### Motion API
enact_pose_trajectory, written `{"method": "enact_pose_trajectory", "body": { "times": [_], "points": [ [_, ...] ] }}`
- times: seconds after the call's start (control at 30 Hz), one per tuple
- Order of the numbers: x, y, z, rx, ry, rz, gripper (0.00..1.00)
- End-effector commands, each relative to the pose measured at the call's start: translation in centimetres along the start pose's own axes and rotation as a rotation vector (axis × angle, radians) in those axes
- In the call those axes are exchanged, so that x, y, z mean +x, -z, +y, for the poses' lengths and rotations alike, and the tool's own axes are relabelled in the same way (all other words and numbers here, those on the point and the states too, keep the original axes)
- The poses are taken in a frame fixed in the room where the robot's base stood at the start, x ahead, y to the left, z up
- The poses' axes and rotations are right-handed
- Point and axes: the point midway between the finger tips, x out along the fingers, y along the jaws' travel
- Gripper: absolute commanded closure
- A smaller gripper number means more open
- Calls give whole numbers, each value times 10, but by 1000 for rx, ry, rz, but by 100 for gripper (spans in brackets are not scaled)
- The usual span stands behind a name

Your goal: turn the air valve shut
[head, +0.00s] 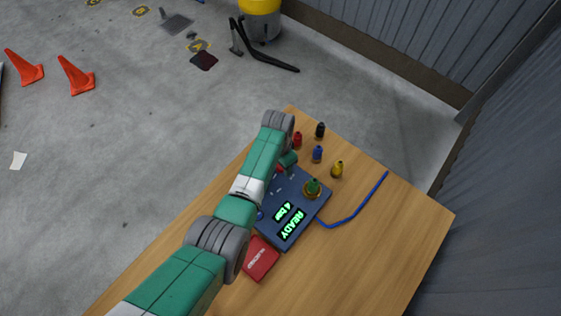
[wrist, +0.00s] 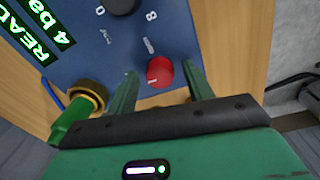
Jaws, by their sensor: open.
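The panel box (head: 283,209) is dark blue and lies on the wooden table, its screen reading "READY 4 bar". A round red knob with a small white mark, apparently the air valve, is on the panel in the wrist view (wrist: 160,73). It shows only partly beside my gripper in the head view (head: 280,169). My gripper (wrist: 159,70) is open, one finger on each side of the red knob. I cannot tell whether the fingers touch it.
A green bottle (head: 313,186) stands in a brass ring on the panel. Red, blue, black and yellow small bottles (head: 337,169) stand beyond it. A blue hose (head: 357,214) curves right from the panel. A red box (head: 261,259) lies at the near side. The table's right part is clear.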

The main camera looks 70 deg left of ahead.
Motion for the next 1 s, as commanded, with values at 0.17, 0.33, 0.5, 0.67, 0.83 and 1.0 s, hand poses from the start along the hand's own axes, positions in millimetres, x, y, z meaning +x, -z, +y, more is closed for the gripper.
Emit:
{"method": "enact_pose_trajectory", "body": {
  "times": [0.17,0.33,0.5,0.67,0.83,1.0],
  "points": [
    [-27,1,0,0,2,3,49],
    [-60,0,0,0,2,2,49],
    [-77,0,0,0,1,0,49],
    [-78,0,0,0,0,0,49],
    [-78,0,0,0,0,0,49],
    [-78,0,0,0,0,0,49]
  ]
}}
